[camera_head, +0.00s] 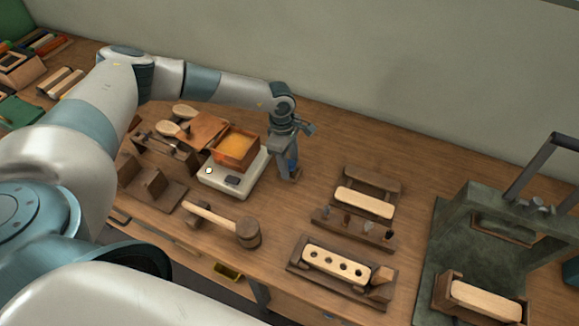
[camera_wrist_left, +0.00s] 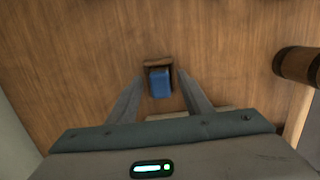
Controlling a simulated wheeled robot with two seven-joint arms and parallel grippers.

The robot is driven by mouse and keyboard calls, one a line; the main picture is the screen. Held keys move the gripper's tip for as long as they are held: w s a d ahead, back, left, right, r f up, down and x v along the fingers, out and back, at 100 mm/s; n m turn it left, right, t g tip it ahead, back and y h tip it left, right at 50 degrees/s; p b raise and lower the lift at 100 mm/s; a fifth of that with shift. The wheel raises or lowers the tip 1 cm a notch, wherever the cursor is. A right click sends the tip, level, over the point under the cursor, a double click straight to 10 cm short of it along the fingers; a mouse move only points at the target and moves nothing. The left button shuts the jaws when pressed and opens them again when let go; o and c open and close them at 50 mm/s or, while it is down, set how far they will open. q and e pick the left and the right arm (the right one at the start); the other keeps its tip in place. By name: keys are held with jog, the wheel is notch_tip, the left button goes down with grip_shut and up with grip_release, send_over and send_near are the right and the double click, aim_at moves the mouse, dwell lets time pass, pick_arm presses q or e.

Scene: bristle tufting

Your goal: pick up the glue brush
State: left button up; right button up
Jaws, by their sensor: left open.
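A blue block-like handle (camera_wrist_left: 160,84), which looks like the glue brush, stands in a small brown wooden holder (camera_wrist_left: 157,63) in the left wrist view. In the head view a bit of blue (camera_head: 293,163) shows beside my gripper's fingers, and the holder (camera_head: 297,174) is at their tips. My left gripper (camera_head: 288,168) points down over it. In the left wrist view its open fingers (camera_wrist_left: 159,78) lie on either side of the blue handle. I cannot tell whether they touch it. The brush's lower end is hidden. My right gripper is not in view.
A white glue heater (camera_head: 230,184) with an amber-filled wooden box (camera_head: 236,147) stands just left of the gripper. A wooden mallet (camera_head: 225,221) lies in front. Brush blocks in wooden fixtures (camera_head: 345,270) and a dark green press (camera_head: 460,235) are to the right. The bench behind the fixtures is clear.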

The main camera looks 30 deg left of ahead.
aim_at(291, 162)
pick_arm(q)
jog(key=c, duration=1.1)
jog(key=shift+c, duration=0.2)
jog(key=shift+r, duration=0.1)
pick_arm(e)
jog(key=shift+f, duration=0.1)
